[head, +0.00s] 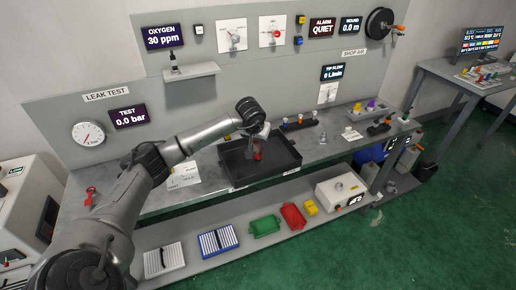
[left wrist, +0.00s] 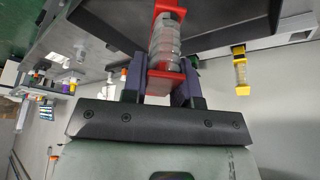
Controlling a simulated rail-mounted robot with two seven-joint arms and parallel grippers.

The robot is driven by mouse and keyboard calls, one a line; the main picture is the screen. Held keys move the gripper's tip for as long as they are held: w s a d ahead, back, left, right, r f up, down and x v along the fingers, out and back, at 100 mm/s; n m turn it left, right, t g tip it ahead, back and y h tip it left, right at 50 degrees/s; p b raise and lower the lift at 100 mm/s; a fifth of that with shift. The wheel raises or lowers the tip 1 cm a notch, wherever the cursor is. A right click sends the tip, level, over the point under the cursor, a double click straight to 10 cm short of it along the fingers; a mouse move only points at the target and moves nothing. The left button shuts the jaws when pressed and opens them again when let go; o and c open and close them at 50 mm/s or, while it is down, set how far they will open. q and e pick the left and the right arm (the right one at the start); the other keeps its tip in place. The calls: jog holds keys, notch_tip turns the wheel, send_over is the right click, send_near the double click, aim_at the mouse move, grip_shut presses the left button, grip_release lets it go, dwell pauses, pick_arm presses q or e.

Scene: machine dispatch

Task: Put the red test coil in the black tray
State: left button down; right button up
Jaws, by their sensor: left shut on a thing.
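The red test coil (left wrist: 167,48) has red ends and a pale, clear-looking wound middle. In the left wrist view it sits between the two dark fingers of my left gripper (left wrist: 165,80), which is shut on it. In the head view my left gripper (head: 257,137) points down over the black tray (head: 233,175), and the red coil (head: 257,153) shows below it, within the tray's outline. I cannot tell whether the coil touches the tray floor. The tray lies on the grey bench and looks otherwise empty. My right gripper is not in view.
A paper sheet (head: 184,175) lies left of the tray. Small fittings (head: 299,122) stand behind it and to its right. A wall shelf (head: 190,72) juts out above the bench.

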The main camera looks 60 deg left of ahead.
pick_arm(q)
jog(key=shift+f, duration=2.1)
jog(key=c, duration=0.9)
grip_release()
